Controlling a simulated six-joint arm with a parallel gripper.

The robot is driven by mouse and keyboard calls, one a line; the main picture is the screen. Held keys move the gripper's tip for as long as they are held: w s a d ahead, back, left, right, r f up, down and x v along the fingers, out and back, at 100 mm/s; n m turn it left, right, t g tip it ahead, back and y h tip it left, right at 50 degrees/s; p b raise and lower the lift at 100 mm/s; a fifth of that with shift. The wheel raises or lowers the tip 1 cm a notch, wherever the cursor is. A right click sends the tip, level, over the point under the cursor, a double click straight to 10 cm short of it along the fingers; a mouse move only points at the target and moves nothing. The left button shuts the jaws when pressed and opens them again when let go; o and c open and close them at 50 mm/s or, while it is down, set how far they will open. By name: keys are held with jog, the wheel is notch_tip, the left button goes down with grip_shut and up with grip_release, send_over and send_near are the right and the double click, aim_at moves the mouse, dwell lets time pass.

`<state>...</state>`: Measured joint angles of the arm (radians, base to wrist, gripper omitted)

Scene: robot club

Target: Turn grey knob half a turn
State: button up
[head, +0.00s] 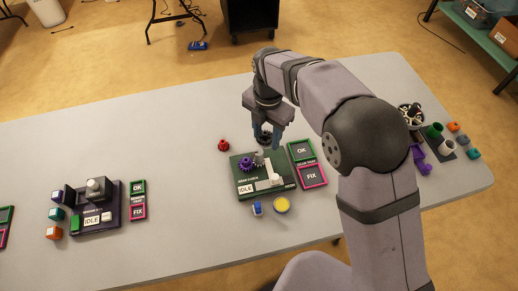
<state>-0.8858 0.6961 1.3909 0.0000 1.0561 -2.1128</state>
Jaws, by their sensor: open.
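A dark green board (237,172) with an IDLE label stands mid-table. On it are a purple gear (246,164), a small grey part (258,157) and a white block-like part (275,172). The grey part may be a knob; it is too small to tell. My gripper (266,141) points down just above the back of this board, its blue fingers apart, with a dark round piece showing behind or between them. I cannot tell if the gripper touches anything.
A red piece (223,145) lies behind the middle board; a blue-and-white cube (257,208) and a yellow disc (281,204) lie in front. OK (301,151) and FIX (312,176) pads lie to its right. Loose parts crowd the table's right end. Bare table separates the two boards.

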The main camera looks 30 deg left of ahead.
aim_at(259, 152)
jog(key=shift+s+a+f+n, duration=0.1)
jog(key=shift+s+a+n, duration=0.25)
jog(key=shift+a, duration=0.2)
jog(key=shift+s+a+f+n, duration=0.1)
jog(key=shift+s+a+n, duration=0.1)
jog(key=shift+a+n, duration=0.3)
jog(key=shift+d+f+p, duration=0.1)
jog(key=shift+f+p, duration=1.05)
jog(key=shift+f, duration=2.5)
grip_shut()
